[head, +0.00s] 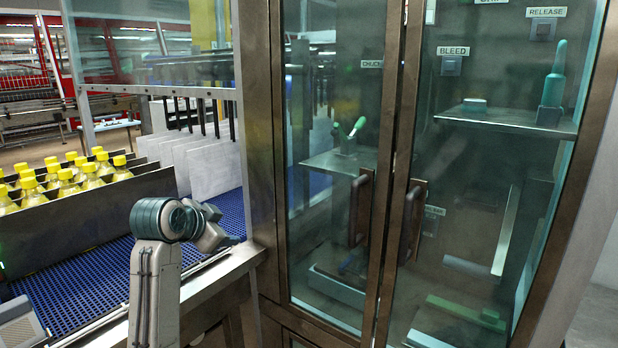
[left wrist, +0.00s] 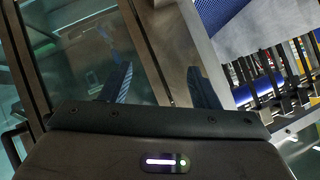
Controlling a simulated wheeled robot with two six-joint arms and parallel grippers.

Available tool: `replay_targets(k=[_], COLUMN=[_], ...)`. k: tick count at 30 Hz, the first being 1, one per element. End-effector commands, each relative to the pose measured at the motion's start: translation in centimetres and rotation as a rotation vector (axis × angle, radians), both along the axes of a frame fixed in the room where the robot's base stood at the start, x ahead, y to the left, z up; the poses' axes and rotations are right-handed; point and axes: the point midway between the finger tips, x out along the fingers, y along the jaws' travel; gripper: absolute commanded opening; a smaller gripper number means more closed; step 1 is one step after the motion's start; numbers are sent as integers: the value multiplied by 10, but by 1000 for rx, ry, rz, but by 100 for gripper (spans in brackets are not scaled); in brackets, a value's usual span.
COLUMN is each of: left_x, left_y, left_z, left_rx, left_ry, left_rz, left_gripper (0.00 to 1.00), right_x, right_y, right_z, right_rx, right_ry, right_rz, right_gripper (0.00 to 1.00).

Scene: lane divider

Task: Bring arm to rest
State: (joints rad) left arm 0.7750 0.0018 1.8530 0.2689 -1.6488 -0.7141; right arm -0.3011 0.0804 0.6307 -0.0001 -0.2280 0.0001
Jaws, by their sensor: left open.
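My left arm (head: 157,270) rises from the bottom of the head view and bends right at a dark, ribbed joint. Its end section (head: 212,232) is over the conveyor edge, left of the cabinet's metal post; the fingers cannot be made out there. In the left wrist view my left gripper (left wrist: 160,88) shows two dark fingers spread apart with nothing between them. Beyond them are a metal post and glass. Whether the gripper touches the post cannot be told. My right gripper is not in view.
A glass-doored cabinet (head: 262,150) stands close at the right, its doors shut, with two handles (head: 411,222). A blue conveyor (head: 85,275) runs at the left, with yellow-capped bottles (head: 90,177) behind a dark divider wall (head: 95,215). Pale panels (head: 213,166) stand behind.

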Motion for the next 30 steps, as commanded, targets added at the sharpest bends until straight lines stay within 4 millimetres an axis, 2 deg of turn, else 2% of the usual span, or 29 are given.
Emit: replay_targets(k=[1, 6, 11, 15, 18, 22, 24, 27, 30], left_x=[-12, -58, -115, -172, -217, -278, -309, -345, -372], left_y=[5, 21, 34, 45, 52, 61, 65, 69, 72], left_z=[-34, -126, -201, -255, -287, -320, -332, -343, -349], left_rx=[-13, -60, -91, -112, -120, -128, -130, -132, -132], left_ry=[44, 169, 279, 369, 431, 506, 543, 581, 609], left_rz=[30, 142, 247, 341, 407, 493, 536, 585, 623], left_gripper=[55, 55, 55, 55, 55, 55, 55, 55, 55], right_x=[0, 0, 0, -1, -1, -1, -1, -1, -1], right_y=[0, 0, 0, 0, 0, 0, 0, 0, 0], right_z=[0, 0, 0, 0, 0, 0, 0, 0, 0], right_rx=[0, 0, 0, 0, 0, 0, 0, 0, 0], right_ry=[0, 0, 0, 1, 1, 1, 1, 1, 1], right_rz=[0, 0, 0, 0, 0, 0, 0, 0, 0], right_gripper=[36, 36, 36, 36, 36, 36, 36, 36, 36])
